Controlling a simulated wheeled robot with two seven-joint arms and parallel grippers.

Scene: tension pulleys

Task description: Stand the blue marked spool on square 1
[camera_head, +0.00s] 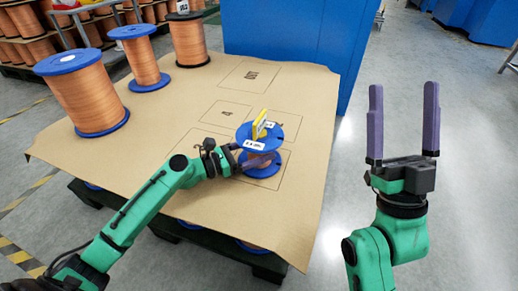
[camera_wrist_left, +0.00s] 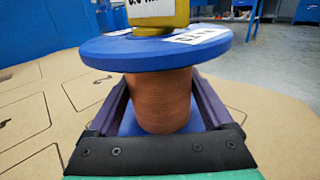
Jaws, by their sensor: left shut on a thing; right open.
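The blue spool (camera_head: 258,133) has blue flanges, a copper winding, a white label and a yellow block (camera_head: 259,123) on top. It is upright at the front right of the brown sheet (camera_head: 205,95); I cannot tell whether its base touches the sheet. My left gripper (camera_head: 248,160) is shut around its winding. In the left wrist view the fingers flank the copper winding (camera_wrist_left: 160,101) below the top flange. Outlined squares with dark marks lie behind and around the spool; I cannot read which is square 1. My right gripper (camera_head: 404,125) is open and empty, right of the sheet.
A large copper spool (camera_head: 82,92), a medium one (camera_head: 141,58) and a smaller one (camera_head: 188,40) stand along the sheet's left and back. A blue cabinet (camera_head: 298,40) stands behind the sheet. The sheet's back right is clear.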

